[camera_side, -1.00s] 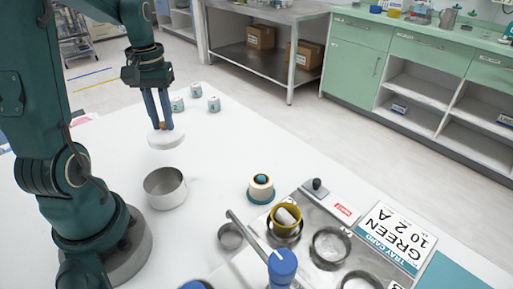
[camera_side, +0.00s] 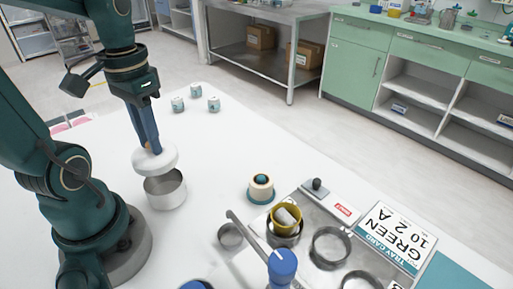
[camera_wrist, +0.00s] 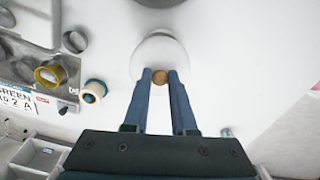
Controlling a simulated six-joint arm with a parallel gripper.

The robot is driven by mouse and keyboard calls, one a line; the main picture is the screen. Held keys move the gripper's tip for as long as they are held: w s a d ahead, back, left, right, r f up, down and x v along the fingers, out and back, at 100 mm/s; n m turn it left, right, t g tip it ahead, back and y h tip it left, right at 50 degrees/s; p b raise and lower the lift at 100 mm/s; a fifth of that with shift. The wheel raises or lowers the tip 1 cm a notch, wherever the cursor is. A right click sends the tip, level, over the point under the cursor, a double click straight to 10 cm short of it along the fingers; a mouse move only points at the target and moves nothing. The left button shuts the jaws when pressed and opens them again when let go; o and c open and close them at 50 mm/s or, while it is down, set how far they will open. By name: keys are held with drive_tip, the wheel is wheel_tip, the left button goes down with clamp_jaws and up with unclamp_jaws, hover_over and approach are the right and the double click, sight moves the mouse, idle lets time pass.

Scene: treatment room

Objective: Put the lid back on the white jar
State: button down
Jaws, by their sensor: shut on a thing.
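The white lid (camera_side: 155,160) is a round disc with a small tan knob on top. My gripper (camera_side: 150,150) is shut on the lid's knob and holds the lid above the table. In the wrist view the lid (camera_wrist: 160,52) lies under my gripper (camera_wrist: 160,78), with the knob between the two blue fingertips. The jar (camera_side: 166,192) is a wide, open, whitish round pot on the white table. In the side view the lid is just above the jar and overlaps its back rim. A gap to the rim is hard to judge.
Several small white pots (camera_side: 195,95) stand at the back of the table. A cream pot with a teal base (camera_side: 261,188) stands right of the jar. A metal tray (camera_side: 318,205) with rings and a yellow cup (camera_side: 286,215) is at the right.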

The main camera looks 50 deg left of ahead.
drive_tip(key=shift+f, duration=3.1)
drive_tip(key=shift+f, duration=0.2)
drive_tip(key=shift+c, duration=0.8)
unclamp_jaws()
drive_tip(key=shift+r, duration=0.1)
drive_tip(key=shift+r, duration=3.45)
